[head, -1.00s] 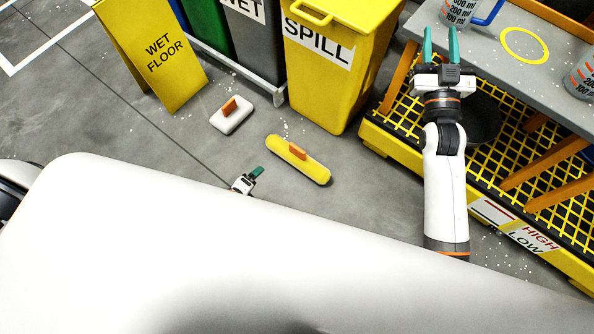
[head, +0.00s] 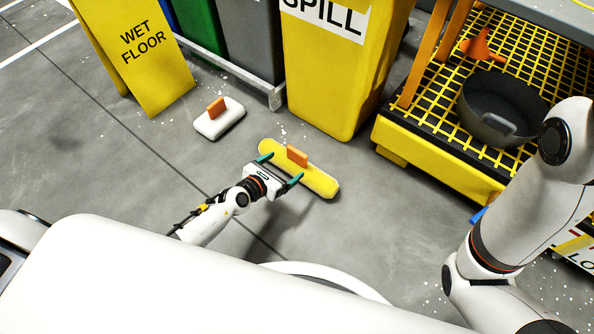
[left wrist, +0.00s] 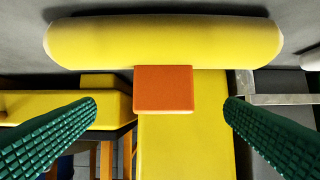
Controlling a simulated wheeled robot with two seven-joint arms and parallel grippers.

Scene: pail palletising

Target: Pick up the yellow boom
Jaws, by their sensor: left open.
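The yellow boom (head: 320,182) lies on the grey floor, a rounded bar with an upright orange handle (head: 297,156) at its middle. My left gripper (head: 279,170) is open at the near side of the boom, fingers apart. In the left wrist view the boom (left wrist: 160,42) runs across the top, and its orange handle (left wrist: 164,88) stands centred between the two green fingertips, with gaps on both sides. Contact with the boom cannot be told. My right arm shows at the right edge, but its gripper is out of frame.
A white block with an orange handle (head: 219,122) lies left of the boom. Behind stand the yellow SPILL bin (head: 335,80) and the wet floor sign (head: 140,60). At right, a yellow grated pallet (head: 430,158) holds a dark bucket (head: 495,105).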

